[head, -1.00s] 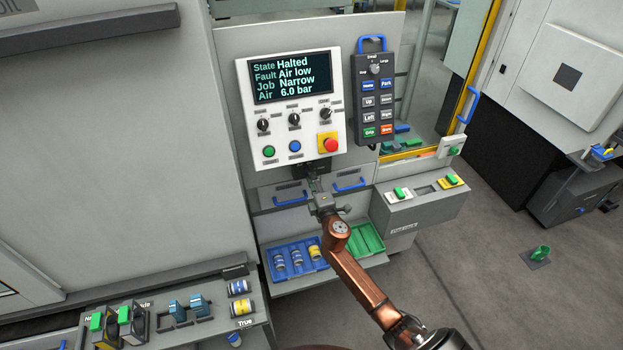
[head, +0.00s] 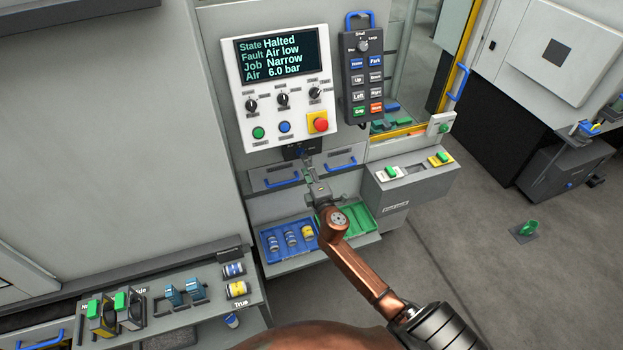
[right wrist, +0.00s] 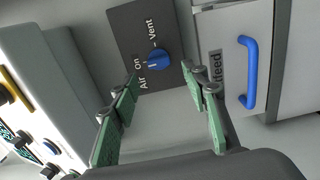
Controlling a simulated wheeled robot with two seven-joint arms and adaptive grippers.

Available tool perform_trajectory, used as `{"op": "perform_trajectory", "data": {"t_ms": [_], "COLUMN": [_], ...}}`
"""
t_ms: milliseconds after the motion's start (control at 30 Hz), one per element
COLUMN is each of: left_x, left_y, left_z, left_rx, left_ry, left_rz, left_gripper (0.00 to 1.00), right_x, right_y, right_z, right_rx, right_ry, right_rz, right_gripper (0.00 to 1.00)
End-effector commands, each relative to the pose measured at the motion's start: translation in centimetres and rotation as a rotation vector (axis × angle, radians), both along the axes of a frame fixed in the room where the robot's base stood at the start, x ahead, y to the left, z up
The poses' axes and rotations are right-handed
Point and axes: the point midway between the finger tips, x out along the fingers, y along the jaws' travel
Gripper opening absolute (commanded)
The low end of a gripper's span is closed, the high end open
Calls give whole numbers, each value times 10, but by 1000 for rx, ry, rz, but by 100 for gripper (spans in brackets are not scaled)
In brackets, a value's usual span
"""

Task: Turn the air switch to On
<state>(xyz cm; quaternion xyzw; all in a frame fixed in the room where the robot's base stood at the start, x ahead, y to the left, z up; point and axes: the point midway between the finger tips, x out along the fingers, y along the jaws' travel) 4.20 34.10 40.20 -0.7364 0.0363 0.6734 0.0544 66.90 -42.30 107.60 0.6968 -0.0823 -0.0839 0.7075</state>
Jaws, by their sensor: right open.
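The air switch is a blue knob (right wrist: 159,61) on a dark plate (right wrist: 126,33) lettered Air, On and Vent, in the right wrist view. Its small white mark appears to be on the side facing the word On. In the head view the dark plate (head: 290,153) sits below the control panel. My right gripper (right wrist: 160,74) is open, with its green fingers spread to either side of the knob. They look apart from it, and nothing is held. In the head view this gripper (head: 308,166) is just below the plate. My left gripper is not in view.
The control panel (head: 240,95) reads Halted, Air low, 6.0 bar, and carries a red button (head: 321,125). A pendant (head: 365,80) hangs at its right. Drawers with blue handles (head: 340,164) flank the gripper. A blue tray (head: 270,243) and a green tray (head: 360,222) lie below.

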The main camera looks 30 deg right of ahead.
Motion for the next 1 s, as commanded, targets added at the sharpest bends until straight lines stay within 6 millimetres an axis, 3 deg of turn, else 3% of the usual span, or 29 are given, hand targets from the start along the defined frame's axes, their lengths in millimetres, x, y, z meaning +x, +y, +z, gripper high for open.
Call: {"op": "perform_trajectory", "data": {"t_ms": [200,400,1000], "left_x": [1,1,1], "left_y": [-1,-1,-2], "left_z": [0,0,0], "left_rx": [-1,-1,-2], "left_ry": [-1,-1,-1], "left_rz": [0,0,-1], "left_gripper": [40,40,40], "right_x": [-44,-67,-72], "right_y": [11,17,18], "right_z": [-1,-1,0], "right_rx": [1,1,0], "right_ry": [2,1,1], "right_rz": [1,1,1], "right_gripper": [42,42,42]}}
